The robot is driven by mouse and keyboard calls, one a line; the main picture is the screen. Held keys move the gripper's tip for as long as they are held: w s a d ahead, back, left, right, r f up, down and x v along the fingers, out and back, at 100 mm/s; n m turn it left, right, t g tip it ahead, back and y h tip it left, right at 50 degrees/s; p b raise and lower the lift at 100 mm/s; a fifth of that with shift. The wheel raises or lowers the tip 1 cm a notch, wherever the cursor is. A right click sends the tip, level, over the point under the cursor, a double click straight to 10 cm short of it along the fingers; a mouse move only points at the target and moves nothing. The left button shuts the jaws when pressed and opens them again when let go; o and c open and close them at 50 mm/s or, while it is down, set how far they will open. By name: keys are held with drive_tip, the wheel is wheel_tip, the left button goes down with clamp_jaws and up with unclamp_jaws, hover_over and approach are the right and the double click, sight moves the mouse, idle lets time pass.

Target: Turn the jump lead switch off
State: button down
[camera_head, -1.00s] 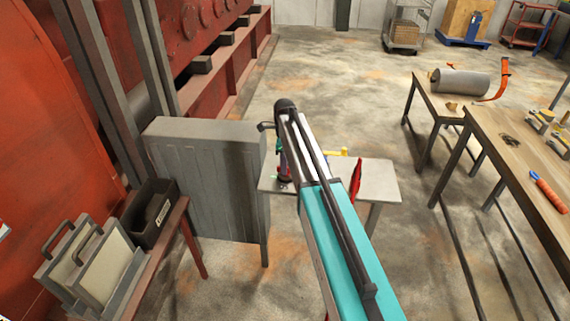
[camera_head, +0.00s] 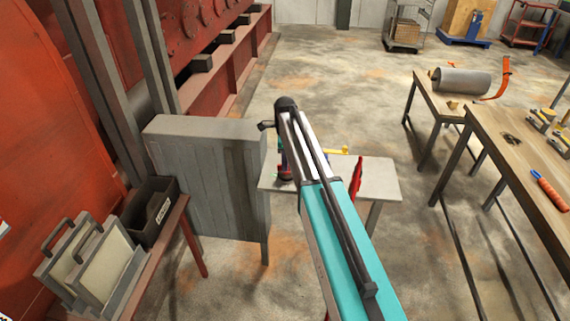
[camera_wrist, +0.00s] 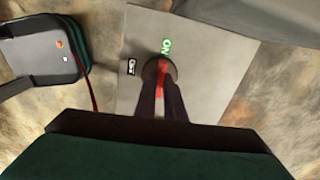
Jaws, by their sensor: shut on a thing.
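The jump lead switch (camera_wrist: 162,68) is in the wrist view, a dark round base with a red handle on a light grey plate or table top (camera_wrist: 205,85). A green ON label (camera_wrist: 166,46) sits just beyond it and a black OFF label (camera_wrist: 131,67) to its left. The red handle lies in line with the ON label. My gripper (camera_wrist: 160,88) has its two dark fingers shut on the red handle. In the head view my arm covers most of the switch above the small grey table (camera_head: 382,182).
A grey cabinet (camera_head: 205,180) stands left of the small table. Wooden workbenches (camera_head: 515,150) are at the right, with bare floor between.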

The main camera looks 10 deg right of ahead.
drive_tip(key=n+b, duration=0.2)
drive_tip(key=n, duration=0.2)
drive_tip(key=shift+s+f, duration=0.1)
drive_tip(key=n+b, duration=0.1)
drive_tip(key=n, duration=0.3)
drive_tip(key=shift+s+n, duration=0.1)
drive_tip(key=shift+n, duration=0.3)
drive_tip(key=n+b, duration=0.1)
drive_tip(key=n, duration=0.3)
drive_tip(key=shift+n, duration=0.3)
drive_tip(key=shift+s+d+n+b, duration=0.1)
drive_tip(key=shift+n+b, duration=0.25)
drive_tip(key=shift+n, duration=1.45)
drive_tip(key=c, duration=1.8)
unclamp_jaws()
drive_tip(key=shift+c, duration=0.2)
drive_tip(key=shift+r, duration=0.2)
